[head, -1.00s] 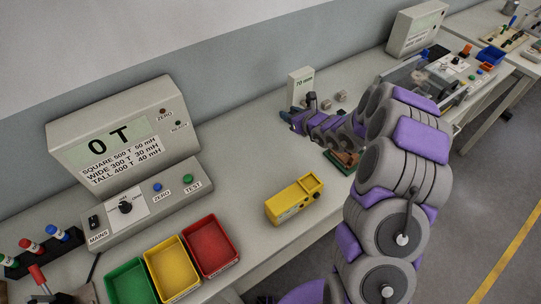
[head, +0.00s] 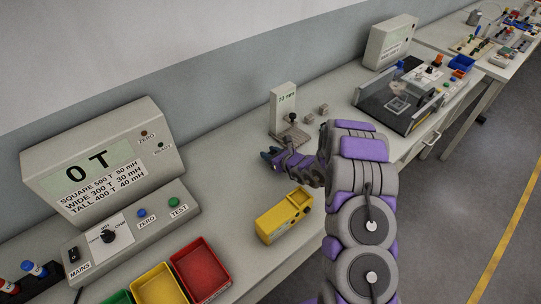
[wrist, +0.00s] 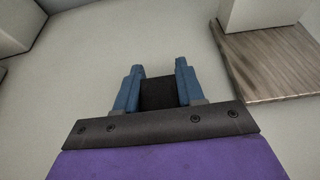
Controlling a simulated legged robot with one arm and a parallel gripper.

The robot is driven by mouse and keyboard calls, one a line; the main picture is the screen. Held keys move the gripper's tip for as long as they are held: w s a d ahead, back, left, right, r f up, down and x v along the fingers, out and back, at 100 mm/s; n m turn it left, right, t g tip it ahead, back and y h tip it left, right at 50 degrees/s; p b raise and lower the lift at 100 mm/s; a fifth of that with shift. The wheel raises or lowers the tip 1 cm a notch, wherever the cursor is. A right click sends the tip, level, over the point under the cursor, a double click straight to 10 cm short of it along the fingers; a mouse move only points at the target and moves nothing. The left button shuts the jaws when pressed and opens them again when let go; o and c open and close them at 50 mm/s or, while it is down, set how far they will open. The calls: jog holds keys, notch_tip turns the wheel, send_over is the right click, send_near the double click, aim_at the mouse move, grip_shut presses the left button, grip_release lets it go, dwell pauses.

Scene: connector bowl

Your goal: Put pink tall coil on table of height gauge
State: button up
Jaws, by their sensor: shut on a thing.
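The height gauge (head: 283,98), a pale upright block marked 70 mm, stands on the bench in the head view. Its low grey table (head: 291,136) is at the foot, partly behind my arm. My gripper (head: 267,155) is just in front and to the left of the gauge, apart from it. In the wrist view my gripper's blue fingers (wrist: 158,88) are shut on a dark piece (wrist: 158,94). No pink shows on this piece, so I cannot tell whether it is the pink tall coil. A grained plate (wrist: 272,62) lies to the right of the fingers.
A yellow device (head: 284,216) lies on the bench in front of my gripper. Red (head: 201,270) and yellow (head: 158,286) trays and the tester (head: 105,165) are at left. Small grey blocks (head: 309,118) sit right of the gauge.

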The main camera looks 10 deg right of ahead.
jog(key=shift+f, duration=0.1)
jog(key=shift+d+f, duration=0.1)
jog(key=shift+d, duration=0.1)
jog(key=o, duration=0.8)
jog(key=shift+d, duration=0.1)
jog(key=shift+o, duration=1.2)
jog(key=shift+a, duration=0.2)
jog(key=shift+s+d+r, duration=0.2)
jog(key=shift+s+r, duration=0.05)
jog(key=p+v, duration=0.1)
jog(key=v, duration=0.5)
jog(key=shift+d+r, duration=0.1)
jog(key=shift+d, duration=0.15)
jog(key=shift+s+d+r, duration=0.1)
jog(key=shift+s, duration=0.3)
